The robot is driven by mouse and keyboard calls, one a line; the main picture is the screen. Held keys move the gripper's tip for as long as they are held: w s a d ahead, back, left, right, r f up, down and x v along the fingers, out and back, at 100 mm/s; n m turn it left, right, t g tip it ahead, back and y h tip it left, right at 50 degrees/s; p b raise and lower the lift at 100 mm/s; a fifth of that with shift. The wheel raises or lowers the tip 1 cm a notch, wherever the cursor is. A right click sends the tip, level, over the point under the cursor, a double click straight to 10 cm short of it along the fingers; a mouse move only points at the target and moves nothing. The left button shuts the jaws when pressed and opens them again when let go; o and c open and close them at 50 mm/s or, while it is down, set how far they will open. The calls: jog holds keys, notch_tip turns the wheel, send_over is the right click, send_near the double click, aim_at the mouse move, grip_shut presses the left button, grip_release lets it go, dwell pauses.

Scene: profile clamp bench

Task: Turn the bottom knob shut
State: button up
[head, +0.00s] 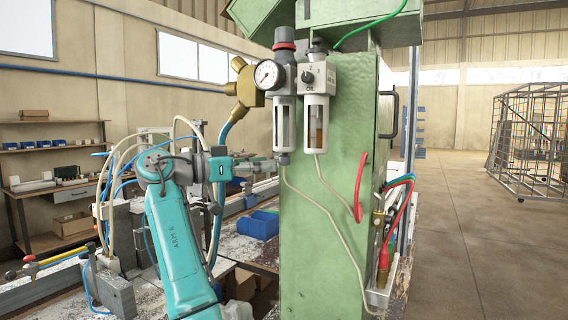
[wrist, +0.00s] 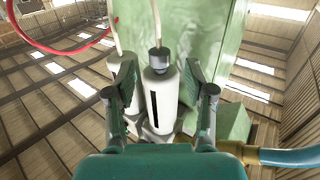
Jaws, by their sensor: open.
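The bottom knob (head: 283,158) is a small dark grey cap under the left white filter bowl (head: 285,125), with a pale hose running down from it. In the wrist view, which looks upside down, the knob (wrist: 158,59) sits at the end of the white slotted bowl (wrist: 161,100). My gripper (head: 262,164) is open, just left of the filter's lower end in the head view. In the wrist view its two fingers (wrist: 158,78) stand either side of the bowl near the knob, with gaps visible. I cannot tell whether the knob lies within the fingers' depth.
A second bowl (head: 316,125) with amber liquid hangs close on the right. A round gauge (head: 268,74) and brass fitting (head: 244,88) are above my gripper. The green column (head: 335,230) stands behind.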

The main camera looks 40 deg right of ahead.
aim_at(285, 162)
jog(key=shift+x, duration=2.95)
grip_shut()
